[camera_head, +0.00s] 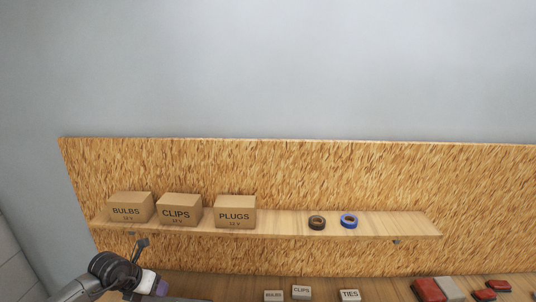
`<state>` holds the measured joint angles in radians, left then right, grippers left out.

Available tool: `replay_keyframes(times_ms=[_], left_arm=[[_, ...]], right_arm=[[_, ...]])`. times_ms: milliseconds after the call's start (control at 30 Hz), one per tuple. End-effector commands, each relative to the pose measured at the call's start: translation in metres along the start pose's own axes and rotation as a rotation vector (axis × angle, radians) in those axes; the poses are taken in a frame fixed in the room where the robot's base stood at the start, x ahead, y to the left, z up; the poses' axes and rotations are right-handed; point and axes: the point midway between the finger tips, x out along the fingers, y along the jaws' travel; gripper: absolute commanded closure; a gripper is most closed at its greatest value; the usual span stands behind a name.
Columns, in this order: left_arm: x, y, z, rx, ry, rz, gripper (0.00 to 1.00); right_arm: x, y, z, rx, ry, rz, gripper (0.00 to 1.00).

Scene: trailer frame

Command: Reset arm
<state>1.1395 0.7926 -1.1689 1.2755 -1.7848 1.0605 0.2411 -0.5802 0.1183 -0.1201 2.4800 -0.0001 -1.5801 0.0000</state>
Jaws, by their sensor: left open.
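My left gripper (152,262) is at the lower left of the head view, just below the left end of the wooden shelf and apart from it. It is open, and no object shows between its fingers. Its arm comes in from the bottom left corner. My right gripper is not in the picture.
The shelf (280,226) carries boxes marked BULBS (130,207), CLIPS (179,210) and PLUGS (235,212), plus a dark tape roll (317,222) and a blue one (349,221). Below are small labelled boxes (301,292) and red items (430,290). The shelf's right end is clear.

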Motion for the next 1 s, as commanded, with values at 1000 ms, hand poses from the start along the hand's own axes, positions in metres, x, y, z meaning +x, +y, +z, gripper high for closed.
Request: replay_keyframes(times_ms=[1000], left_arm=[[-0.254,-0.151,0.084,-1.699,-1.37,-1.056,0.55]], right_arm=[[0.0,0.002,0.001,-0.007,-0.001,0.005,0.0]])
